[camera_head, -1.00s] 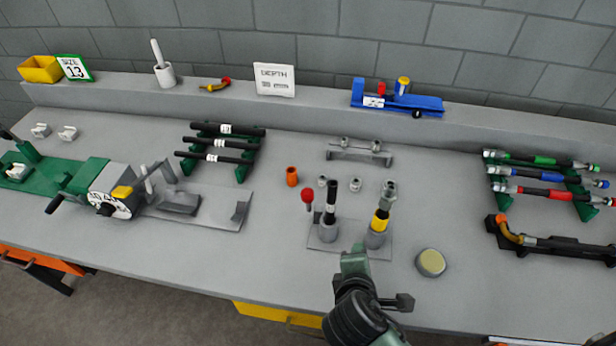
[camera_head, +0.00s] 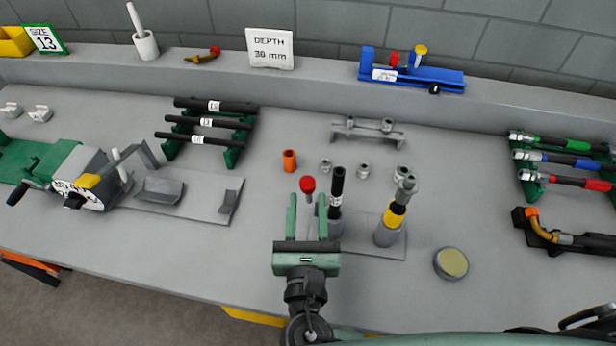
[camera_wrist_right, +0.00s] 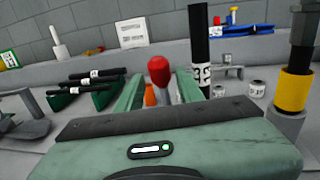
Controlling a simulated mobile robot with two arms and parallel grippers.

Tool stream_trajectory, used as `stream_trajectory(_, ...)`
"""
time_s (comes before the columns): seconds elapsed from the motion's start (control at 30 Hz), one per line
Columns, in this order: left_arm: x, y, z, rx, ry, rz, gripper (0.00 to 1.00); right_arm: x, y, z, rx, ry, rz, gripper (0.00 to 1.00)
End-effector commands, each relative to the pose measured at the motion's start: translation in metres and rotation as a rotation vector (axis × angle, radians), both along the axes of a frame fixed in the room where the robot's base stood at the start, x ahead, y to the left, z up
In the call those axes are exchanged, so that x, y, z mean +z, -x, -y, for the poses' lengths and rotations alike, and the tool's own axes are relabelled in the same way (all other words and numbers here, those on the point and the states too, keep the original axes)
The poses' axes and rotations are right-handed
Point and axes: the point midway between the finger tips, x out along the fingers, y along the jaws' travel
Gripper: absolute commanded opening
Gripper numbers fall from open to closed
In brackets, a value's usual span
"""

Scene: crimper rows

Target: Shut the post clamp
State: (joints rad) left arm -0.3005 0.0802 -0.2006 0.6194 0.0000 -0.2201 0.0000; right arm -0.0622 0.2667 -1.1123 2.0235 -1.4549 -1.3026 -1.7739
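The post clamp is a grey plate (camera_head: 365,243) with two grey posts. A red-knobbed lever (camera_head: 308,186) stands upright beside the left post, and its knob (camera_wrist_right: 158,70) shows in the right wrist view. A black hose (camera_head: 337,186) with a white label stands in the left post. A hose with a yellow band (camera_head: 394,216) and a metal end fitting stands in the right post (camera_head: 386,236). My right gripper (camera_head: 307,203) is open and empty, its fingers pointing forward. In the wrist view the knob appears between the fingers; contact cannot be told. My left gripper is out of view.
An orange cap (camera_head: 289,160) and several metal fittings (camera_head: 363,169) lie behind the clamp. A round tin (camera_head: 452,264) sits to its right. A green hose rack (camera_head: 233,150) and crimper (camera_head: 85,180) stand left. A depth sign (camera_head: 270,50) stands on the shelf.

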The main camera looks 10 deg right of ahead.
Motion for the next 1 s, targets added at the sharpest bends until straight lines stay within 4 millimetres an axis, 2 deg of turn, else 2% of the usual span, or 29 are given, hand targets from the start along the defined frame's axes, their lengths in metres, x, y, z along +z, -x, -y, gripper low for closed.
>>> stream_trajectory(0.03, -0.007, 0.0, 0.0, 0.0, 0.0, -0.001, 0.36, -0.006, 0.0, 0.0, 0.001, 0.003, 0.001, 0.37)
stream_trajectory(0.17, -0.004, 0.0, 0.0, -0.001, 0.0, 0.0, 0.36, -0.005, -0.009, 0.001, 0.001, 0.008, 0.005, 0.37)
stream_trajectory(0.4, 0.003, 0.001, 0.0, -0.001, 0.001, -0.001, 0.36, -0.003, -0.047, 0.007, 0.0, 0.008, 0.006, 0.37)
stream_trajectory(0.6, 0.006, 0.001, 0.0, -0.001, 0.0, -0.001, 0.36, -0.004, -0.071, 0.011, 0.001, 0.007, 0.004, 0.37)
stream_trajectory(0.97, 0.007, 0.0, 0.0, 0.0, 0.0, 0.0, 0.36, -0.006, -0.077, 0.012, 0.001, 0.004, 0.002, 0.37)
stream_trajectory(1.0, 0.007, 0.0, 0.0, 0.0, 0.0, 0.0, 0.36, -0.006, -0.077, 0.012, 0.001, 0.004, 0.002, 0.29)
